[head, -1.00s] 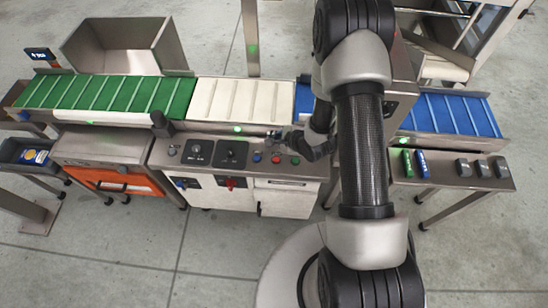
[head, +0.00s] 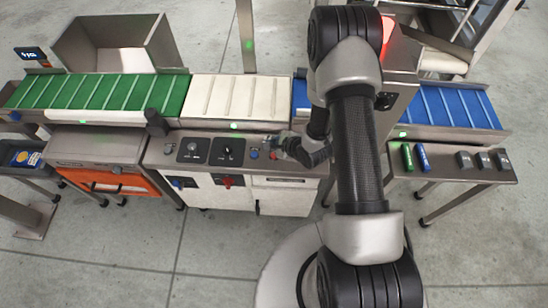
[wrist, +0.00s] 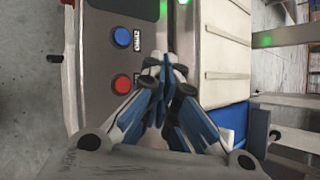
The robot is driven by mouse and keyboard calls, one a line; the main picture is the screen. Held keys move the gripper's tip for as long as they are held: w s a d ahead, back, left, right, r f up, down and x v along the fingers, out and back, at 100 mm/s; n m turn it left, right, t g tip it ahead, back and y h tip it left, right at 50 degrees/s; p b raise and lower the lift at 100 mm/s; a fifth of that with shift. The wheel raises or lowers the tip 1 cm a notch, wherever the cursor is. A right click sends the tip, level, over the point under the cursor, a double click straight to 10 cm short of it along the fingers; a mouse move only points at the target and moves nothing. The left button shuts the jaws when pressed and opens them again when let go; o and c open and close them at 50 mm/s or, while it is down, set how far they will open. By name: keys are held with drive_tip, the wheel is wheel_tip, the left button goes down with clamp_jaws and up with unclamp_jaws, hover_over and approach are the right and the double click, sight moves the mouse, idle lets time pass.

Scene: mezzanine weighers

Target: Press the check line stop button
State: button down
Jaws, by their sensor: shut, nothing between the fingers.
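A control panel (head: 200,150) runs along the front of the conveyor. A red button (head: 273,155) sits near its right end, with a blue button (head: 254,154) to its left. In the wrist view the blue button (wrist: 121,36) is labelled ZERO and the red button (wrist: 122,83) has a label I cannot read. My gripper (head: 283,147) is shut and empty, over the panel at the red button's right. In the wrist view its fingertips (wrist: 163,72) are to the right of the red button, apart from it in the picture; their height above the panel is unclear.
Two dark knob plates (head: 230,152) lie left of the buttons. Behind are the white belt (head: 235,97) and blue belt (head: 450,107). A red lamp (head: 388,31) glows behind my arm.

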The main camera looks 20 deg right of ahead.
sight(272, 157)
wheel_tip(272, 157, down, 6)
drive_tip(key=b, duration=0.3)
drive_tip(key=shift+r+b, duration=0.15)
drive_tip(key=shift+b, duration=0.25)
idle(0.9)
drive_tip(key=shift+f, duration=0.4)
drive_tip(key=shift+f+b, duration=0.45)
drive_tip(key=shift+b, duration=0.05)
idle(0.5)
drive_tip(key=shift+r, duration=0.1)
drive_tip(key=shift+r+p, duration=0.75)
wheel_tip(272, 157, up, 5)
drive_tip(key=p, duration=0.4)
drive_tip(key=shift+r, duration=0.1)
